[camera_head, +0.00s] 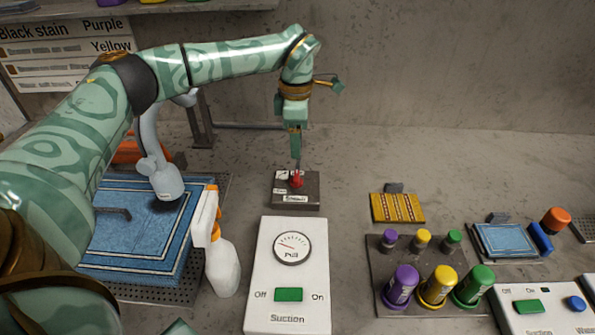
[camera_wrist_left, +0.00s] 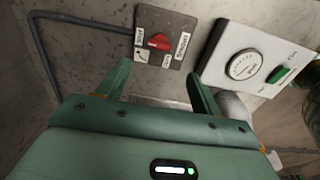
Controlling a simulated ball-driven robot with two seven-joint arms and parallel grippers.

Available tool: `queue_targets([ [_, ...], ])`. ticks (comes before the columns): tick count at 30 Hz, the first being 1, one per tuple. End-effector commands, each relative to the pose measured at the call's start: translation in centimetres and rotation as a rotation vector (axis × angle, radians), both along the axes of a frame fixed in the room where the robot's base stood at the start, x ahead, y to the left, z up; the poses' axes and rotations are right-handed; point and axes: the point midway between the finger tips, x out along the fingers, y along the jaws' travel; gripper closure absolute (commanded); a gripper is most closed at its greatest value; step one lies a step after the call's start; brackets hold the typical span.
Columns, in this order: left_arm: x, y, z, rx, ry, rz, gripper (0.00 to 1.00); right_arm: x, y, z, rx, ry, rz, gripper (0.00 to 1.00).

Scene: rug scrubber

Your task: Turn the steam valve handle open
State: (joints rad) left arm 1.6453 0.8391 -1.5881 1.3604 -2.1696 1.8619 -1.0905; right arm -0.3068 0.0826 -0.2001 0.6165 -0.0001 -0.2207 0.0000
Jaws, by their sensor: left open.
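The steam valve is a red handle (camera_head: 297,181) on a dark square plate (camera_head: 310,200) with small white labels, at the middle of the counter. In the left wrist view, the red handle (camera_wrist_left: 158,41) lies ahead of the fingertips. The labels on its plate are too small to read surely. My left gripper (camera_head: 297,162) points down just above the handle. In the left wrist view, its two fingers (camera_wrist_left: 160,80) are apart with nothing between them. I cannot tell whether a finger touches the handle. My right gripper is not in view.
A white suction panel (camera_head: 262,255) with a gauge and green switch stands in front of the valve. A white spray bottle (camera_head: 222,265) and a blue rug (camera_head: 120,235) are at left. Purple, yellow and green bottles (camera_head: 437,288) stand at right. A pipe runs behind the valve.

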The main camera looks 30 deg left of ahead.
Motion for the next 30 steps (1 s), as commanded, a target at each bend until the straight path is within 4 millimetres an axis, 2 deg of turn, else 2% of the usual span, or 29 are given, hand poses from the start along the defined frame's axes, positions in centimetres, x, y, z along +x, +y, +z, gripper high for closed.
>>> queue_targets([
  [1,0.0,0.0,-2.0,0.0,0.006,-0.001,0.35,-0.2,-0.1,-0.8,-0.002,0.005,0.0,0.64],
  [6,0.0,0.0,-6.3,0.0,0.006,-0.001,0.35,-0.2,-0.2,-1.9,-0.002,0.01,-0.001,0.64],
  [12,0.0,0.0,-9.7,0.0,0.002,0.0,0.35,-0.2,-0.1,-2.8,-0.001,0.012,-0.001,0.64],
  [18,0.0,0.0,-10.8,0.0,0.0,0.0,0.35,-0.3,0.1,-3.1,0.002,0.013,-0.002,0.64],
  [26,0.0,0.0,-10.8,0.0,-0.001,-0.001,0.35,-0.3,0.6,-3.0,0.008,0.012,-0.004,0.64],
  [30,0.0,0.0,-10.8,0.001,-0.001,0.0,0.73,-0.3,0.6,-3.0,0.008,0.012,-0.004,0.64],
])
